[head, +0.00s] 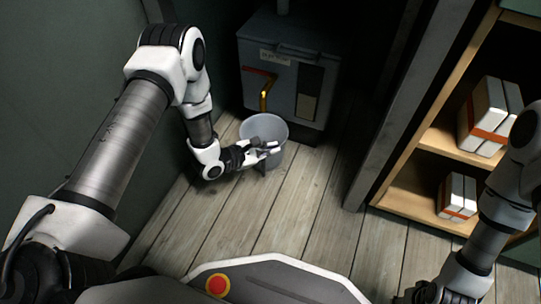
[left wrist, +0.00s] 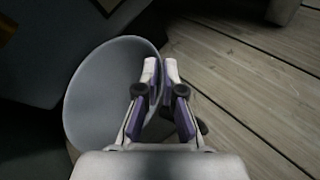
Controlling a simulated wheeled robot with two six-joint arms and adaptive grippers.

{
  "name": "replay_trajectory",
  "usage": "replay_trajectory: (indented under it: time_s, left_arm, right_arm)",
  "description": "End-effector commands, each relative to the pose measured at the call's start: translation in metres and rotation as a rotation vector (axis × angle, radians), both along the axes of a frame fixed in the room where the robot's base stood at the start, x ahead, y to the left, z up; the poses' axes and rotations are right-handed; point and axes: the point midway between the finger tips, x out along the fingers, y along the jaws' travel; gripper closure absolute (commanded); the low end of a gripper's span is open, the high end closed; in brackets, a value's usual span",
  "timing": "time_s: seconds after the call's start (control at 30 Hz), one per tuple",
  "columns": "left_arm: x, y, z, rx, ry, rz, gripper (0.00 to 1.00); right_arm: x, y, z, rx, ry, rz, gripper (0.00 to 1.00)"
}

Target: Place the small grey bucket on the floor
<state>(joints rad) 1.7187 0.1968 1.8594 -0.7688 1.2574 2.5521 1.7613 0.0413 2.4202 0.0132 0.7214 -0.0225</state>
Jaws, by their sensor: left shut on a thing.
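The small grey bucket (head: 262,128) is in the head view, just in front of the dark grey cabinet, low over the plank floor (head: 290,210). It looks upright or nearly so; I cannot tell whether its base touches the floor. My left gripper (head: 272,148) is shut on the bucket's near right rim. In the left wrist view the bucket (left wrist: 90,95) opens to the left of the fingers (left wrist: 160,75), with its wall between them, and its inside looks empty. My right gripper (head: 425,292) is at the bottom right edge of the head view, mostly cut off, its fingers unclear.
A dark grey metal cabinet (head: 290,60) with a yellow-orange bent pipe (head: 264,98) stands right behind the bucket. A wooden shelf (head: 420,178) with white and orange boxes (head: 490,115) is at the right, behind a grey post (head: 395,110). The floor in front is clear.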

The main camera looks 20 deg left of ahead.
Motion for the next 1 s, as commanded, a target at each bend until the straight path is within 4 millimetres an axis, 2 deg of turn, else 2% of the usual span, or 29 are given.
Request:
replay_trajectory:
  time_s: [0.03, 0.33, 0.37, 0.4, 0.43, 0.77, 0.87, 1.0]
  left_arm:
    - [0.0, 0.0, -0.011, -0.001, -0.002, 0.0, 1.0]
    - [0.0, 0.0, -0.009, 0.0, -0.002, 0.0, 1.0]
    - [0.0, 0.0, -0.009, 0.0, -0.002, 0.0, 0.9]
    - [0.0, 0.0, -0.009, 0.0, -0.002, 0.0, 0.76]
    - [0.0, 0.0, -0.009, 0.0, -0.002, 0.0, 0.68]
    - [0.0, 0.0, -0.006, 0.0, -0.002, 0.0, 0.68]
    - [-0.009, 0.006, 0.002, -0.001, 0.0, 0.001, 0.68]
    - [-0.032, 0.024, 0.019, -0.002, 0.002, 0.005, 0.68]
  right_arm:
    - [0.002, 0.0, -0.012, -0.001, -0.005, 0.002, 0.6]
    - [0.002, 0.0, -0.007, -0.001, -0.007, 0.004, 0.6]
    - [0.002, 0.0, -0.007, -0.001, -0.007, 0.004, 0.6]
    - [0.002, 0.0, -0.007, -0.001, -0.006, 0.004, 0.6]
    - [0.002, 0.0, -0.007, -0.001, -0.006, 0.004, 0.6]
    - [0.002, 0.0, -0.007, -0.001, -0.005, 0.004, 0.6]
    - [-0.001, 0.0, 0.006, 0.0, 0.001, 0.001, 0.6]
    - [-0.008, 0.0, 0.034, 0.004, 0.021, -0.008, 0.6]
